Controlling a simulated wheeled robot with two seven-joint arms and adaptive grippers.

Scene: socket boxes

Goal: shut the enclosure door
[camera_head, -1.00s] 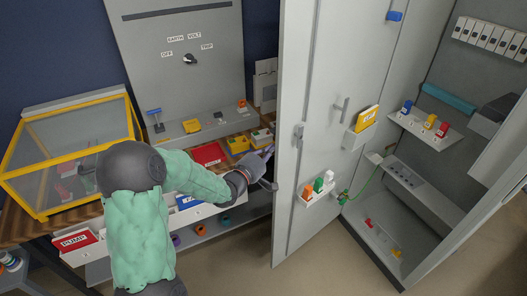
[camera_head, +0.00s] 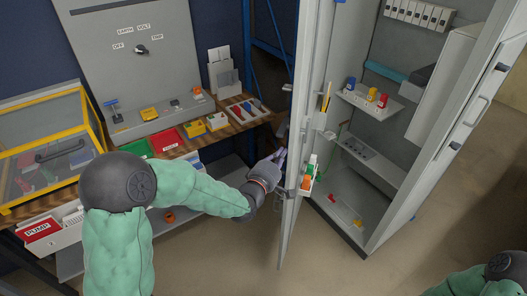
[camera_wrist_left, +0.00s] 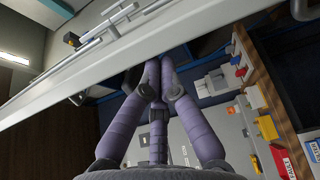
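The grey enclosure (camera_head: 345,206) stands at the right in the head view, with its inside and shelves showing. Its tall door (camera_head: 294,200) stands open on the enclosure's left side and is seen nearly edge-on. My left gripper (camera_head: 281,157) is beside the door's left face, close to its free edge. In the left wrist view, the purple fingers (camera_wrist_left: 158,72) come together at the tips near the pale door edge (camera_wrist_left: 75,88). They look shut with nothing visible between them; contact with the door is unclear. My right gripper is out of view; only part of that arm shows.
A wooden bench (camera_head: 240,123) with bins and a grey panel (camera_head: 135,50) is at the left. A yellow-framed case (camera_head: 92,122) sits near my left arm. Small bottles (camera_head: 308,173) stand on the door's shelf. Open floor (camera_head: 235,245) lies in front.

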